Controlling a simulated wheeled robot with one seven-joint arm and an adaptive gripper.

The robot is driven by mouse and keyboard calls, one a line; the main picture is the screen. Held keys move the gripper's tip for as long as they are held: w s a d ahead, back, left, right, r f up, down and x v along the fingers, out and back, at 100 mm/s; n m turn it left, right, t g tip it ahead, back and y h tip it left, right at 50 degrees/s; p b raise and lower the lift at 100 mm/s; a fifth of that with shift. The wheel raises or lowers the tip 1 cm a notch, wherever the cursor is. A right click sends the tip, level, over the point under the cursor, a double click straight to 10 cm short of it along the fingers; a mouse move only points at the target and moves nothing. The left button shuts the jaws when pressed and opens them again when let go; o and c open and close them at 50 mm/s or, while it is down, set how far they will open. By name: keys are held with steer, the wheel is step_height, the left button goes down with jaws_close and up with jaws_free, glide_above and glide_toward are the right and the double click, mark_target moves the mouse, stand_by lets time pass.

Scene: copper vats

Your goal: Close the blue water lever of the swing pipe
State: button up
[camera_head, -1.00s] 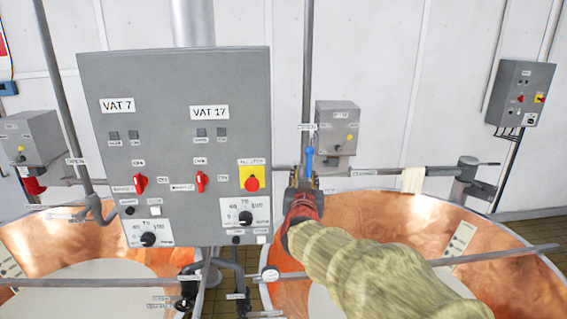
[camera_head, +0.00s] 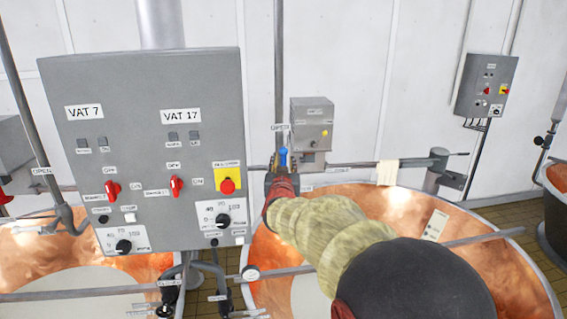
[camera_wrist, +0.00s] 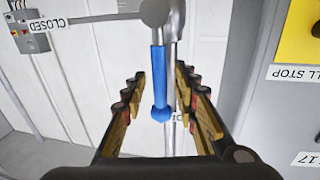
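The blue water lever (camera_wrist: 159,85) hangs between the two fingers of my gripper (camera_wrist: 160,100) in the wrist view, with visible gaps on both sides. The fingers are open and do not appear to touch it. The lever joins a grey metal pipe fitting (camera_wrist: 160,12) at the top of that view. In the head view the blue lever (camera_head: 283,157) stands upright just above my gripper (camera_head: 282,176), in front of a vertical pipe. My gripper hides the lever's lower part and the joint there.
A grey control panel (camera_head: 150,150) marked VAT 7 and VAT 17 stands close to the left of my gripper. Copper vats (camera_head: 400,205) lie below, with a horizontal pipe (camera_head: 480,238) across the right one. A small grey box (camera_head: 312,115) is on the wall behind.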

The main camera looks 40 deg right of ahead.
steer(key=shift+c, duration=0.5)
jaws_close()
stand_by(0.3)
